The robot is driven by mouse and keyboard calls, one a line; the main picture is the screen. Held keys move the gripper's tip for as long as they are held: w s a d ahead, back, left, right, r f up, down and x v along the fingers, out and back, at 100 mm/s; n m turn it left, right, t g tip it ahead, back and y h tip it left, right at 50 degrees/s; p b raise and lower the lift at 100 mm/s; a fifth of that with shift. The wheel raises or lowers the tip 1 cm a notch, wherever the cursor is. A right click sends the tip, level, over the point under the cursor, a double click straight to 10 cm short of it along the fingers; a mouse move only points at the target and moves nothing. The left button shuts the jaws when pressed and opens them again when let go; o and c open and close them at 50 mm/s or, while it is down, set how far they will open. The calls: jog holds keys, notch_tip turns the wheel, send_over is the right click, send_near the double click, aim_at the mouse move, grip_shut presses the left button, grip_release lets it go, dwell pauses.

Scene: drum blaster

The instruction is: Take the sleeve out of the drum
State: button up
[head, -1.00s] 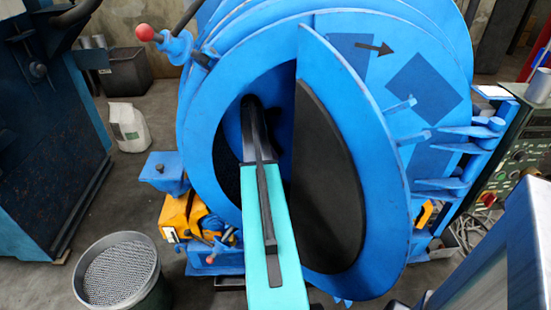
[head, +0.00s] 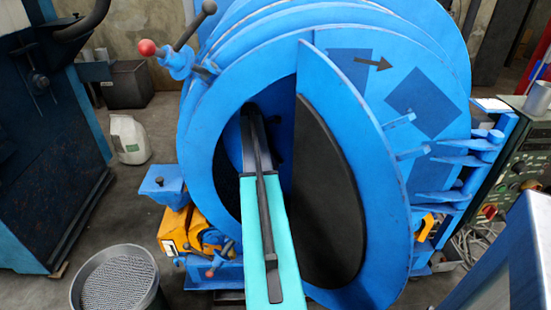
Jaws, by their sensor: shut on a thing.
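The big blue drum (head: 225,105) fills the middle of the head view, with a round opening at the front. Its round door (head: 388,215), with a dark pad on the inner face, stands swung open to the right. My turquoise arm reaches up from the bottom edge into the opening, left of the door. Its dark far end is inside the drum's shadow. My gripper is hidden in there, beyond the arm. The sleeve cannot be made out in this view.
The open door's edge runs close along my arm's right side. A round metal bucket (head: 76,290) of small beads stands at lower left. A red-knobbed lever (head: 147,47) juts from the drum's upper left. A control panel (head: 515,165) stands at right.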

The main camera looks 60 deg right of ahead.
jog(key=shift+w+d+r+p, duration=0.2)
jog(key=shift+r+p, duration=0.7)
jog(key=shift+r, duration=0.35)
jog(key=shift+w+d+r+p, duration=0.1)
jog(key=shift+d+r+p, duration=0.1)
jog(key=shift+r+p, duration=0.85)
jog(key=shift+r, duration=0.15)
jog(key=w+a+f+b, duration=0.1)
jog(key=w+a+f, duration=0.2)
jog(key=f, duration=0.5)
jog(key=shift+w+a, duration=0.2)
jog(key=shift+w, duration=0.65)
